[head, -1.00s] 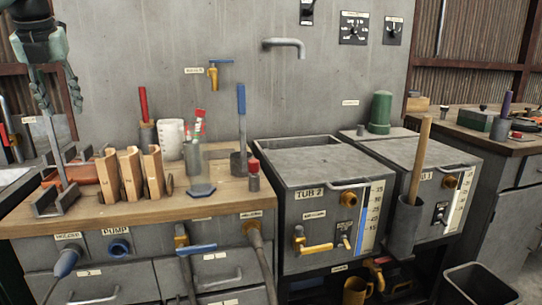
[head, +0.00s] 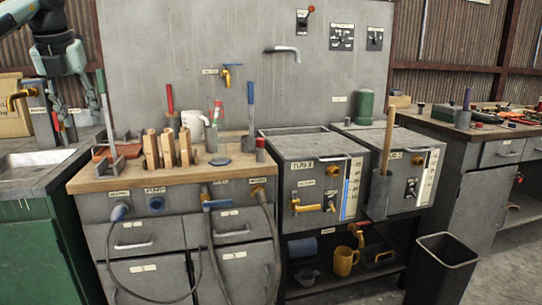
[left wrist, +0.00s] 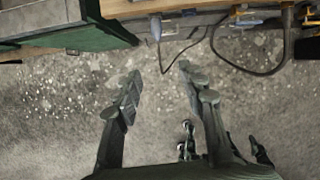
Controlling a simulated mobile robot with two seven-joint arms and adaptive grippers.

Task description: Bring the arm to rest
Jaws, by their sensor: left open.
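My left gripper (head: 64,122) hangs at the upper left of the head view, in front of the sink counter and left of the wooden bench. Its two fingers are apart with nothing between them. In the left wrist view the open left gripper (left wrist: 157,72) is over bare concrete floor, with the bench edge at the top. Small dark finger-like parts show low in that view; they may be my right gripper, but I cannot tell its state.
The wooden bench (head: 112,183) holds a rack, wooden holders and tools. A sink counter (head: 40,187) on a green cabinet stands to its left. A dark bin (head: 440,270) stands on the floor. Open floor lies in front.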

